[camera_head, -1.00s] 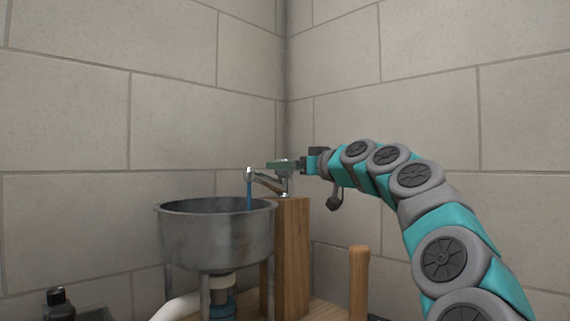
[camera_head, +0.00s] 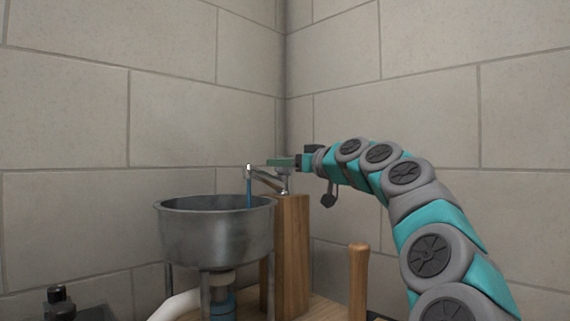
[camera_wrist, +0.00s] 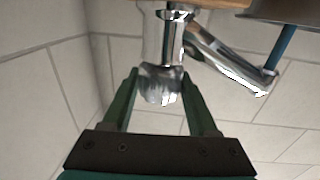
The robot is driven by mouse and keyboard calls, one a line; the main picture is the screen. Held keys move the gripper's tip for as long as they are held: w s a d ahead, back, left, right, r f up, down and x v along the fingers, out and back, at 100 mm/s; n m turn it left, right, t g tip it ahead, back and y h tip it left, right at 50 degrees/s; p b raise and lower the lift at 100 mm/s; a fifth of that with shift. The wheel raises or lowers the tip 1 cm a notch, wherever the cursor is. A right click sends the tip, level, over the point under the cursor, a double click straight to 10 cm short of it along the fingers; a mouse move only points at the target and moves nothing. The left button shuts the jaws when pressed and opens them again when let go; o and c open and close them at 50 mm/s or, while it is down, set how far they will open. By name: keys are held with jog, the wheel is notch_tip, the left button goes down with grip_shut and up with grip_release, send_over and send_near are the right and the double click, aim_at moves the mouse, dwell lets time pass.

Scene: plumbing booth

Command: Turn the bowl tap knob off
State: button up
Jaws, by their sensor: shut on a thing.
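The bowl tap is chrome and stands on a wooden post (camera_head: 293,245) beside the metal bowl (camera_head: 215,235). In the wrist view its knob (camera_wrist: 160,82) lies between the two green fingers of my gripper (camera_wrist: 163,92), which is shut on it. The tap's spout (camera_wrist: 228,66) runs off to the right in the wrist view. In the head view the spout (camera_head: 266,180) reaches left over the bowl, and a blue stream of water (camera_head: 249,188) falls from its end into the bowl. My gripper (camera_head: 280,162) covers the knob in the head view.
A wooden peg (camera_head: 359,283) stands on the wooden bench to the right of the post. A white pipe (camera_head: 180,306) curves below the bowl. A dark bottle (camera_head: 59,302) is at the lower left. Block walls meet in a corner behind the tap.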

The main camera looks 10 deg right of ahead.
jog(key=c, duration=0.3)
jog(key=shift+f+m+h+b, duration=0.15)
jog(key=shift+m+h+b, duration=0.15)
jog(key=shift+h, duration=0.2)
jog(key=shift+m+t+h, duration=0.4)
jog(key=shift+h, duration=0.1)
jog(key=o, duration=1.4)
jog(key=shift+s, duration=0.15)
